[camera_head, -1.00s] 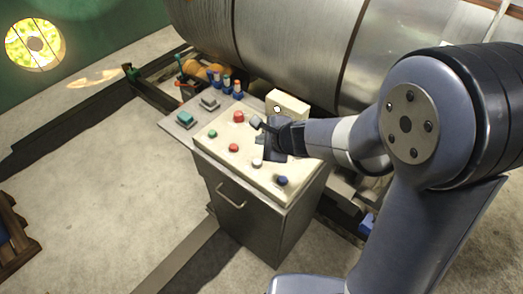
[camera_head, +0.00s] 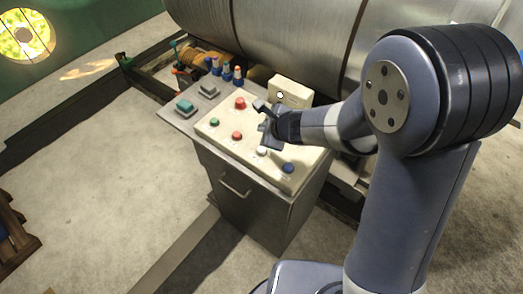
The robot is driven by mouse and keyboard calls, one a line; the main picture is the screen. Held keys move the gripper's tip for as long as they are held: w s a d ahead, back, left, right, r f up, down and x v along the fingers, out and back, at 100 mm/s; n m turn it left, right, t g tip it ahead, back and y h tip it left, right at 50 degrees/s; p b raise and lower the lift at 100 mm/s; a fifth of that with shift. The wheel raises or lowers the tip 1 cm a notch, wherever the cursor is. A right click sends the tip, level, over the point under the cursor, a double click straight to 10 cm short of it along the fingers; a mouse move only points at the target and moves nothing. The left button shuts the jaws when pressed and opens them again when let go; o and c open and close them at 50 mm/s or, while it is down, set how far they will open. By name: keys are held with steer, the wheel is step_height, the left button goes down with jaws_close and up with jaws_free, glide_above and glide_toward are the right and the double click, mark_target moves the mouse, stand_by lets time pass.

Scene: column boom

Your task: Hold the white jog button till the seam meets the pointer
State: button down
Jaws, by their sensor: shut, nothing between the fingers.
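The white jog button (camera_head: 262,152) sits near the front edge of a cream control panel (camera_head: 209,131) on a grey metal cabinet. My gripper (camera_head: 268,140) is shut and empty, just above and beside the white button. Part of the button shows below it; I cannot tell whether they touch. The large metal drum (camera_head: 290,40) lies behind the cabinet, with dark bands or seams (camera_head: 356,32) running around it. I cannot make out which line is the seam, and no pointer can be clearly picked out.
The panel also carries a green button (camera_head: 214,121), two red buttons (camera_head: 240,103) (camera_head: 237,136) and a blue button (camera_head: 288,168). A cream box (camera_head: 290,90) stands behind. Small bottles (camera_head: 226,72) stand at the back left. Open floor lies left of the cabinet.

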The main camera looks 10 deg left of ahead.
mark_target(264, 151)
steer(key=shift+f+b, duration=3)
steer(key=shift+f, duration=0.55)
steer(key=shift+f+b, duration=0.4)
steer(key=shift+b, duration=0.15)
steer(key=shift+f+b, duration=0.5)
steer(key=shift+b, duration=0.05)
stand_by(3.4)
